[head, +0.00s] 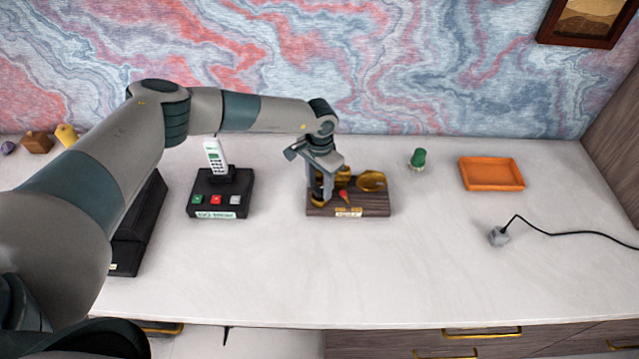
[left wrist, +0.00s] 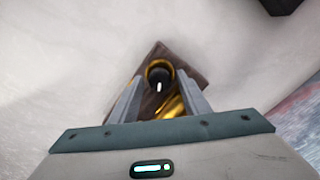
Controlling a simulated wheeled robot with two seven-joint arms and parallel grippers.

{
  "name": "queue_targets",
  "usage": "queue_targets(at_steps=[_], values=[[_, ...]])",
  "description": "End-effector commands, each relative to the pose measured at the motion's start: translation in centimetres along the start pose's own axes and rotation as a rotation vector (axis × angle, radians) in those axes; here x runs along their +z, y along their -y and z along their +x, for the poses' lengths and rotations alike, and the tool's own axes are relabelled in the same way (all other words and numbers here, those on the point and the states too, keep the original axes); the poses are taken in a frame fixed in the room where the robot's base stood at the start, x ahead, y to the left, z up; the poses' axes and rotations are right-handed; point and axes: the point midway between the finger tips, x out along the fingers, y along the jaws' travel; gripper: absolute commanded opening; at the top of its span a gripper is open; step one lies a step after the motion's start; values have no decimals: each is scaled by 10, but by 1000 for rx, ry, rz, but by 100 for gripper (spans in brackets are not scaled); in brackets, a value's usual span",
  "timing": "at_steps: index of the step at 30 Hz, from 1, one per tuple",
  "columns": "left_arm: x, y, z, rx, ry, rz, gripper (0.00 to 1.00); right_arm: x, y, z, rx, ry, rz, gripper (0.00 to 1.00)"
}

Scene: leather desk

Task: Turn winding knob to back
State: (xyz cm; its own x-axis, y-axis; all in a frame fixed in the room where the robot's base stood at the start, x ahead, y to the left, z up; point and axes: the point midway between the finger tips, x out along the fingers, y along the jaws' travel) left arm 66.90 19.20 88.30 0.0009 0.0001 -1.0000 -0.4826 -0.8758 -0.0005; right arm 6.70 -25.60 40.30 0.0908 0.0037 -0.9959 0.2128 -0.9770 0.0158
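A dark wooden base (head: 378,205) with brass parts stands on the pale desk, mid-view in the head view. A brass disc (head: 372,181) sits at its right, with a small red piece (head: 344,196) near the middle. My left gripper (head: 318,192) points down over the base's left end, hiding part of the brass there. In the left wrist view, its fingers (left wrist: 160,84) are apart. A round brass ring with a dark centre (left wrist: 160,66) shows between the fingertips, with gaps on both sides; contact cannot be made out. Which brass part is the winding knob is unclear.
A black phone base (head: 205,195) with coloured buttons and a white handset stands to the left. To the right are a green knobbed item (head: 418,158), an orange tray (head: 492,174) and a grey plug (head: 499,237) with a black cable. The desk front is clear.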

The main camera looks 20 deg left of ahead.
Motion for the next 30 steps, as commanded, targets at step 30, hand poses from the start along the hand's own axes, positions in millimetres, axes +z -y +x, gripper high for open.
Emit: queue_targets(at_steps=[30], values=[[0,1,6,0,-2,-318,5,4,1,56,0,-1,0,31]])
